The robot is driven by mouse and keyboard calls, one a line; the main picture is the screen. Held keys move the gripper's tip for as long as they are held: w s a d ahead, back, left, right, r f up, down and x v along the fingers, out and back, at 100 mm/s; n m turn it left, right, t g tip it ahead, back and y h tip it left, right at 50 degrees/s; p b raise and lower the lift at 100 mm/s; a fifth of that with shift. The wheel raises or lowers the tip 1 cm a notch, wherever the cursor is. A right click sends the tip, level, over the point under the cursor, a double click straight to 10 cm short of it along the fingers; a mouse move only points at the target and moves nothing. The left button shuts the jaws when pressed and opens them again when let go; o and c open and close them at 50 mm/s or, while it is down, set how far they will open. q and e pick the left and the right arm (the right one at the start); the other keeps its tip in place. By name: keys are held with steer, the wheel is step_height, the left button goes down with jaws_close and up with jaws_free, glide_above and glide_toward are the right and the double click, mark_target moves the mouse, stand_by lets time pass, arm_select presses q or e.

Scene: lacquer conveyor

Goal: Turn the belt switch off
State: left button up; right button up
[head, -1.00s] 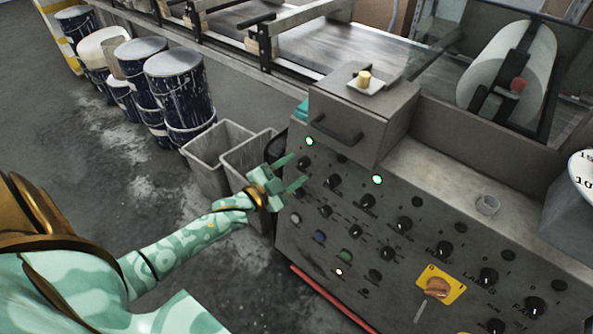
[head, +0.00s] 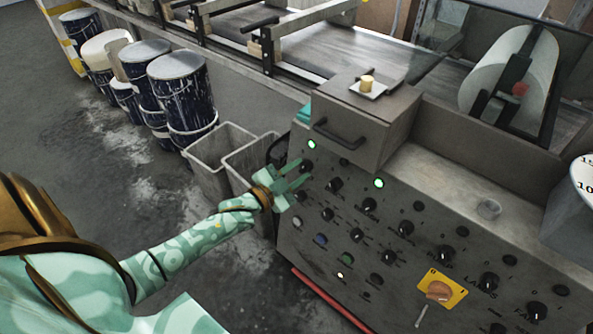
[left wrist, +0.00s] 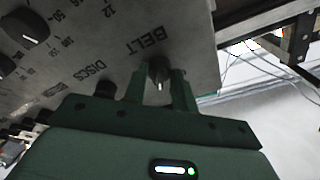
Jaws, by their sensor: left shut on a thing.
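The belt switch is a black knob (left wrist: 160,70) beside the printed word BELT in the left wrist view. In the head view this knob (head: 306,166) is at the upper left of the grey control panel (head: 290,244), under a lit green lamp (head: 312,145). My left gripper (head: 302,173) is at the knob, with a finger on each side of it. The left wrist view shows my left gripper (left wrist: 160,80) shut on the knob, whose pale pointer mark shows between the fingers. My right gripper is not in view.
Several other black knobs, such as one marked LABELS (head: 489,282), cover the panel. A yellow plate with an orange knob (head: 438,290) is at the lower right. Grey bins (head: 217,152) stand left of the panel. A drawer box (head: 365,125) juts out above the knob.

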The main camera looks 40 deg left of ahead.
arm_select(q)
steer(key=n+p, duration=0.2)
steer(key=n, duration=0.1)
steer(key=shift+d+r+y, duration=0.1)
steer(key=shift+r+y, duration=0.05)
steer(key=shift+y, duration=0.25)
steer(key=n+y+p, duration=0.1)
steer(key=n+p, duration=0.1)
steer(key=n, duration=0.2)
steer(key=shift+d+n, duration=0.15)
steer(key=shift+n, duration=0.15)
steer(key=n+y+p, duration=0.1)
steer(key=n+p, duration=0.1)
steer(key=n, duration=0.1)
steer(key=shift+d+n, duration=0.1)
steer(key=shift+n, duration=0.2)
steer(key=shift+f+n+y+p, duration=0.25)
steer(key=shift+n+p, duration=0.25)
steer(key=shift+n, duration=0.4)
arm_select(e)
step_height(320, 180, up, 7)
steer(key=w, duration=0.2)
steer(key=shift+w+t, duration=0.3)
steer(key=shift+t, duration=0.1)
arm_select(q)
steer(key=o, duration=1)
